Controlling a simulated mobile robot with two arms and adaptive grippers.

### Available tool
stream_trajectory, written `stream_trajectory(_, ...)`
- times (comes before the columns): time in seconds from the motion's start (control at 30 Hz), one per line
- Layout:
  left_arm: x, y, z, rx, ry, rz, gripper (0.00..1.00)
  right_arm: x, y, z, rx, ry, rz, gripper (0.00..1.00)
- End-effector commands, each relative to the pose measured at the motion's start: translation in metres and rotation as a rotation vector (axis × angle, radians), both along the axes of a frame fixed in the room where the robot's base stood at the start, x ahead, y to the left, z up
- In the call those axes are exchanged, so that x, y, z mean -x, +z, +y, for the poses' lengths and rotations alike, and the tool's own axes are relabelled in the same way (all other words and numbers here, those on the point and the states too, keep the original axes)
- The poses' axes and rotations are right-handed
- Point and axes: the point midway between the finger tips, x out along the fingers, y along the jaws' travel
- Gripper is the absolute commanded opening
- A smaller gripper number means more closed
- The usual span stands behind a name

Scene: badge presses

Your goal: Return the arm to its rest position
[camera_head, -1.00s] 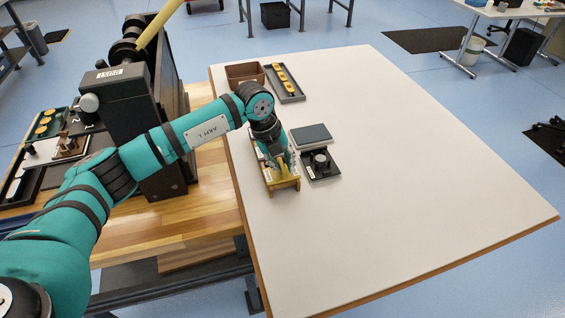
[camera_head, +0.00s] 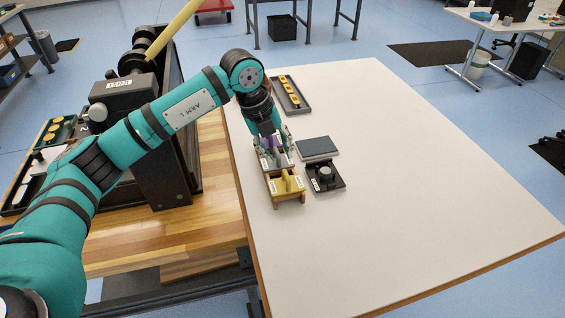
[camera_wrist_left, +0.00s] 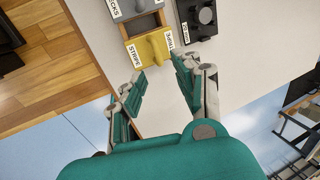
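My left gripper (camera_head: 272,140) hangs at the end of the teal arm, over the back part of a row of blocks near the table's left edge. In the left wrist view its fingers (camera_wrist_left: 159,70) stand apart with nothing between them. A yellow block (camera_head: 287,184) with white labels and a raised grip sits at the front of the row; it also shows in the left wrist view (camera_wrist_left: 152,50). A grey block (camera_head: 279,161) is behind it. Something purple (camera_head: 268,141) shows partly behind the fingers. My right gripper is not in view.
A black fixture (camera_head: 325,178) with a round knob and a dark grey flat pad (camera_head: 317,147) lie right of the blocks. A grey tray (camera_head: 297,107) holds yellow pieces. The white table (camera_head: 430,190) is clear to the right.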

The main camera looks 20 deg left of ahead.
Motion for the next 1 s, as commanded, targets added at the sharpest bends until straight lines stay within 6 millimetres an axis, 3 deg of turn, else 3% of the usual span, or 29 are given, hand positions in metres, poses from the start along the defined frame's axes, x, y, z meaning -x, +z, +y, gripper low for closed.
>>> stream_trajectory(0.2,0.003,0.017,0.004,0.0,0.001,0.0,0.33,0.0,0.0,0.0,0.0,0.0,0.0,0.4)
stream_trajectory(0.8,0.004,0.017,0.003,0.005,-0.003,0.0,0.33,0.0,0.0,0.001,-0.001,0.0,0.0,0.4)
stream_trajectory(0.9,0.007,0.012,-0.016,0.064,-0.043,-0.006,0.33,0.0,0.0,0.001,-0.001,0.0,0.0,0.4)
stream_trajectory(0.97,0.013,0.008,-0.04,0.145,-0.093,-0.017,0.33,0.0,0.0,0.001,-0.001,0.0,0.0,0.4)
stream_trajectory(1.0,0.018,0.006,-0.061,0.222,-0.132,-0.027,0.33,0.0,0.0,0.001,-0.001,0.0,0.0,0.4)
